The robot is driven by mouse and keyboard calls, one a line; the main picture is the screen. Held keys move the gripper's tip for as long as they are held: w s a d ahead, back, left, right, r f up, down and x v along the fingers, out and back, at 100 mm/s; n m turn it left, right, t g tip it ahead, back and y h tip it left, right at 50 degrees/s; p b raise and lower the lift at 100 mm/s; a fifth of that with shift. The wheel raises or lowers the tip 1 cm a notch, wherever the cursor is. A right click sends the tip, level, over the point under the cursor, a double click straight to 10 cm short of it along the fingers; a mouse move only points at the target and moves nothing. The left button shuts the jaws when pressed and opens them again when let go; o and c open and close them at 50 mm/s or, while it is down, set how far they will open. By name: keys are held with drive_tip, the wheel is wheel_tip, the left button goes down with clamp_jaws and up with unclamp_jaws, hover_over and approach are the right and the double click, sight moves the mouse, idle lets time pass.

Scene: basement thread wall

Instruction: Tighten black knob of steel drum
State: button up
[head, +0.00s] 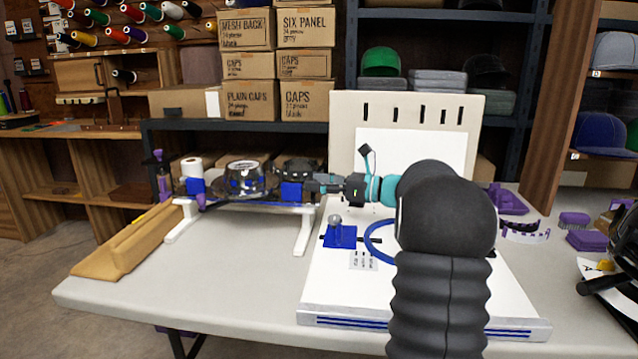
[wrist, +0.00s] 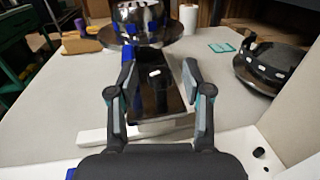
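The steel drum (head: 243,178) is a shiny metal cylinder on a round base, mounted on a white-legged stand on the table. In the wrist view its lower part (wrist: 143,22) shows at the top, beyond my fingertips. My gripper (head: 318,184) reaches left along the stand from the right. In the wrist view, my two fingers (wrist: 150,82) are spread apart. A glossy dark block (wrist: 154,92) lies between them in the picture; I cannot tell whether it touches them. I cannot pick out the black knob for certain.
A black slotted dome (wrist: 272,68) stands right of my gripper in the wrist view. A blue block (head: 291,191) is at the stand's right end. A white board with a blue ring (head: 369,239) lies in front. The grey table's (head: 200,285) front left is clear.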

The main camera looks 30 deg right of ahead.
clamp_jaws()
drive_tip(key=m+t+h, duration=0.1)
drive_tip(key=m+t+h+b, duration=0.1)
drive_tip(key=h, duration=0.1)
drive_tip(key=shift+s+a+m, duration=0.15)
drive_tip(key=shift+a+m, duration=0.1)
drive_tip(key=shift+m, duration=0.05)
drive_tip(key=shift+m+t+h+b, duration=0.9)
drive_tip(key=shift+m+t+h, duration=0.15)
drive_tip(key=shift+h, duration=0.55)
drive_tip(key=shift+o, duration=1.2)
unclamp_jaws()
